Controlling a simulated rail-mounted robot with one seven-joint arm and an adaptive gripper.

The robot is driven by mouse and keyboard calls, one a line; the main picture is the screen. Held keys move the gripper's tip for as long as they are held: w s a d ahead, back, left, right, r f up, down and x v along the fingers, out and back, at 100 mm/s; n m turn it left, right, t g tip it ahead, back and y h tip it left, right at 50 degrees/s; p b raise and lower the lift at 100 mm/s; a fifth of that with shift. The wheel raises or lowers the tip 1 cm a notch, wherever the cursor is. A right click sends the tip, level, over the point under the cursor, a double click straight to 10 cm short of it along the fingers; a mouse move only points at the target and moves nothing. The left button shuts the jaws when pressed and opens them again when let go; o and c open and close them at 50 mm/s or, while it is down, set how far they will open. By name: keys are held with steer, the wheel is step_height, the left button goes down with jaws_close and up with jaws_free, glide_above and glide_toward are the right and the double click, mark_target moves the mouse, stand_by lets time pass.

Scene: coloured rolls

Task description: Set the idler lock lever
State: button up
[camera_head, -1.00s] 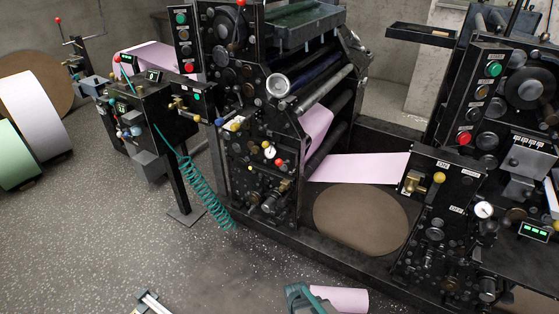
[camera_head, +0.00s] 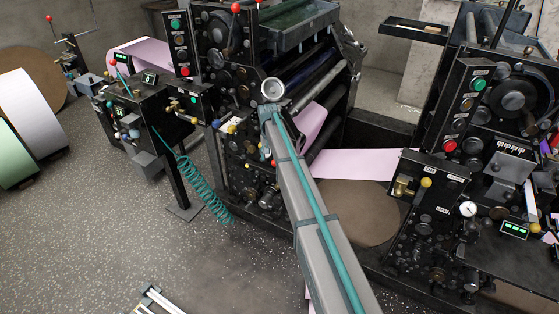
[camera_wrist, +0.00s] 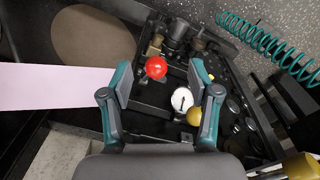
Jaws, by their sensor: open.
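In the wrist view, a lever with a round red knob (camera_wrist: 156,67) stands out from the dark machine panel (camera_wrist: 150,95). I cannot read a label that names it as the idler lock lever. My gripper (camera_wrist: 160,76) is open, with its teal-tipped fingers either side of the knob in the picture. No contact shows, and the depth between knob and fingertips is hard to judge. In the head view my arm reaches up to the middle press (camera_head: 235,150) and hides the red knob and my fingers.
A white dial gauge (camera_wrist: 182,99) and a yellow knob (camera_wrist: 222,124) sit close to the right finger. A pink web (camera_wrist: 45,86) runs at the left. A teal coiled hose (camera_head: 203,190) hangs left of the press. The speckled floor (camera_head: 90,230) is mostly clear.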

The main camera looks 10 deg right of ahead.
steer(key=shift+m, duration=0.7)
steer(key=w+r, duration=0.2)
steer(key=w, duration=0.1)
steer(key=w+d+r, duration=0.1)
steer(key=shift+w+d, duration=0.1)
steer(key=shift+w, duration=0.3)
steer(key=shift+s+d+f+m+g, duration=0.2)
steer(key=shift+s+m+g, duration=0.1)
steer(key=shift+s+g, duration=0.15)
steer(key=shift+s+a+f, duration=0.1)
steer(key=shift+s+f, duration=0.05)
steer(key=shift+f, duration=0.2)
steer(key=f+p, duration=0.1)
steer(key=f, duration=0.2)
steer(key=f+p, duration=0.1)
steer(key=f, duration=0.2)
steer(key=f+p, duration=0.1)
steer(key=f, duration=0.3)
steer(key=shift+s+d, duration=0.1)
steer(key=shift+d, duration=0.2)
jaws_close()
